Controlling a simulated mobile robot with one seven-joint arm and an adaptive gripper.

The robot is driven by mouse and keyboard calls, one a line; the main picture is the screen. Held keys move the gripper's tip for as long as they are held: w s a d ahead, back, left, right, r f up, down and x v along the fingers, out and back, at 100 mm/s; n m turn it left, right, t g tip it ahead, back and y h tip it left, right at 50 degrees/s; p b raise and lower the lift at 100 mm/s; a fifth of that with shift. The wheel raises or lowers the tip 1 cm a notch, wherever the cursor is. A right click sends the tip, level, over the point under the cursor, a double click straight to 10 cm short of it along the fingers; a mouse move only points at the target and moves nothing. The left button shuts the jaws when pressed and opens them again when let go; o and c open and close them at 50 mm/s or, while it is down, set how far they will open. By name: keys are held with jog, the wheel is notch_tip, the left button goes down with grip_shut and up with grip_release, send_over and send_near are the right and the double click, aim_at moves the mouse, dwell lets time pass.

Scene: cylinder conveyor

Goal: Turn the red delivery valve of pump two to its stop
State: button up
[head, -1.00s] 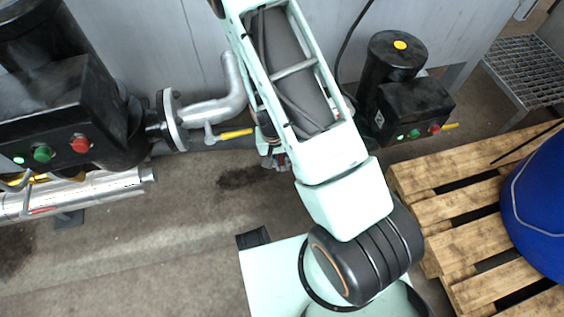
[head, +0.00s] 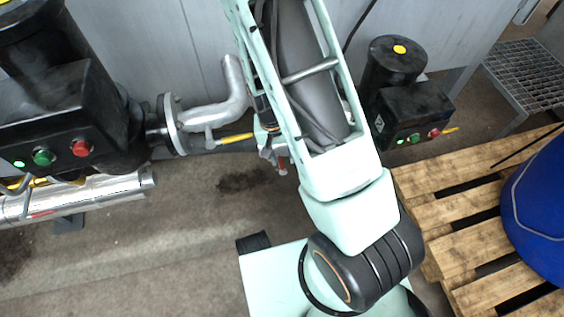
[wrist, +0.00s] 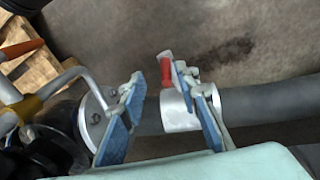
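In the wrist view a red valve lever (wrist: 166,73) with a pale end stands up from a silver collar (wrist: 180,108) on a grey pipe (wrist: 265,105). My gripper (wrist: 158,77) is open, its two blue-padded fingers reaching over the pipe. The lever shows between the fingers, close beside the right one; I cannot tell whether they touch. The left finger is clearly apart from it. In the head view the red lever (head: 282,166) shows just below my arm, which hides most of the pipe and gripper there.
A large black pump (head: 75,115) stands left, with a bent pipe (head: 220,105) and yellow lever (head: 236,138). A smaller black pump (head: 410,100) stands right. A wooden pallet (head: 465,235) carries a blue drum (head: 540,205). A grey wall (head: 170,50) runs behind.

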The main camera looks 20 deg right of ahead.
jog(key=shift+r, duration=1.6)
jog(key=shift+c, duration=0.6)
jog(key=d+r+m+p, duration=0.2)
jog(key=m, duration=0.1)
jog(key=d+r+m+p, duration=0.1)
jog(key=m, duration=0.1)
jog(key=shift+w+d+r+g+y, duration=0.1)
jog(key=shift+w+d+g+y, duration=0.05)
jog(key=shift+d+g+y, duration=0.2)
grip_shut()
jog(key=w+d+r+m+y+p, duration=0.1)
jog(key=d+r+m+y+p, duration=0.15)
jog(key=m, duration=0.45)
jog(key=a+f+m+b, duration=0.1)
jog(key=a+f+b, duration=0.3)
jog(key=f, duration=0.5)
jog(key=shift+s+f+m, duration=0.25)
jog(key=shift+s+m, duration=0.05)
jog(key=shift+s, duration=0.05)
